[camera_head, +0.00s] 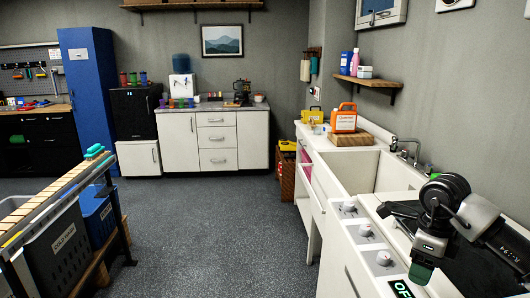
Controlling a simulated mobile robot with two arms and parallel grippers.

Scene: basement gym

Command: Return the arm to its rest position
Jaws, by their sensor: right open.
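My right arm (471,212) comes in from the right edge, over the white appliance top with the knobs. Its dark and grey wrist is bent downward. My right gripper (422,268) points down above the front of that top, with a green fingertip showing. It is open and I see nothing held in it. The second finger is mostly hidden by the wrist angle. My left arm and left gripper are not in view.
A white sink (372,179) lies beyond the appliance, with an orange jug (344,119) behind it. A wooden shelf (367,81) juts from the right wall. A slatted bench (50,205) and grey basket (62,255) stand left. The middle floor (215,230) is clear.

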